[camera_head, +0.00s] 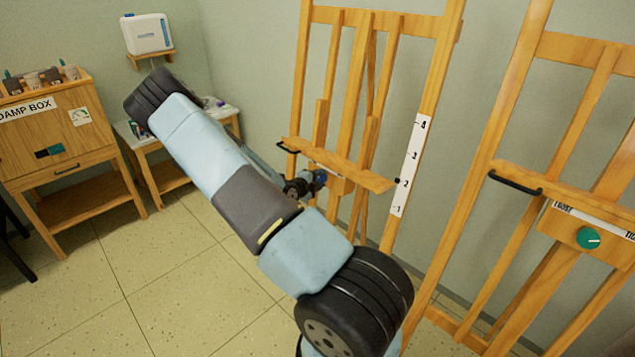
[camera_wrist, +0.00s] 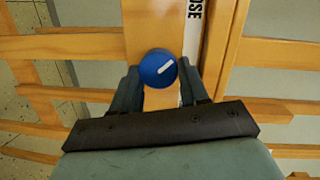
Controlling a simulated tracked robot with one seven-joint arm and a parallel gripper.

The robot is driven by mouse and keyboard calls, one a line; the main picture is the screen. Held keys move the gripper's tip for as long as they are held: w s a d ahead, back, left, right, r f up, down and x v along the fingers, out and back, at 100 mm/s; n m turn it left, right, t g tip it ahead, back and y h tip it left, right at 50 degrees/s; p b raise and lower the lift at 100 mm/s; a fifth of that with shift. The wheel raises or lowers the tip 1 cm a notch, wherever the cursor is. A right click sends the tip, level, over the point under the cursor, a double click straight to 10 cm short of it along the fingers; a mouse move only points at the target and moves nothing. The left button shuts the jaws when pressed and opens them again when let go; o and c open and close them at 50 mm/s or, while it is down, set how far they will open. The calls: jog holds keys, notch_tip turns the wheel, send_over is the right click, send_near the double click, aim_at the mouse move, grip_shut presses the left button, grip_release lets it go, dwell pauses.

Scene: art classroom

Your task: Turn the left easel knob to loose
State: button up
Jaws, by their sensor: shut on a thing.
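The left easel (camera_head: 365,20) is wooden and stands against the wall. Its blue round knob (camera_head: 320,177) is partly hidden by my gripper in the head view. In the wrist view the blue knob (camera_wrist: 158,66) lies between my fingertips and bears a short white mark that slants slightly up to the right. My gripper (camera_wrist: 157,76) is shut on the knob, one finger on each side.
A second easel (camera_head: 516,90) with a teal knob (camera_head: 588,238) stands at the right. A ruler strip (camera_head: 410,165) is on the left easel's right leg. A damp box cabinet (camera_head: 60,160) stands at the left. The tiled floor (camera_head: 120,280) is clear there.

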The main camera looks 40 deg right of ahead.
jog(key=shift+w+a+n, duration=0.1)
jog(key=shift+w+n, duration=0.1)
jog(key=shift+n, duration=1.2)
jog(key=shift+r+y, duration=0.1)
jog(key=shift+y, duration=0.2)
jog(key=o, duration=1)
jog(key=shift+g, duration=0.3)
jog(key=shift+o, duration=0.2)
jog(key=v, duration=1.3)
jog(key=shift+a, duration=0.4)
jog(key=shift+s, duration=0.1)
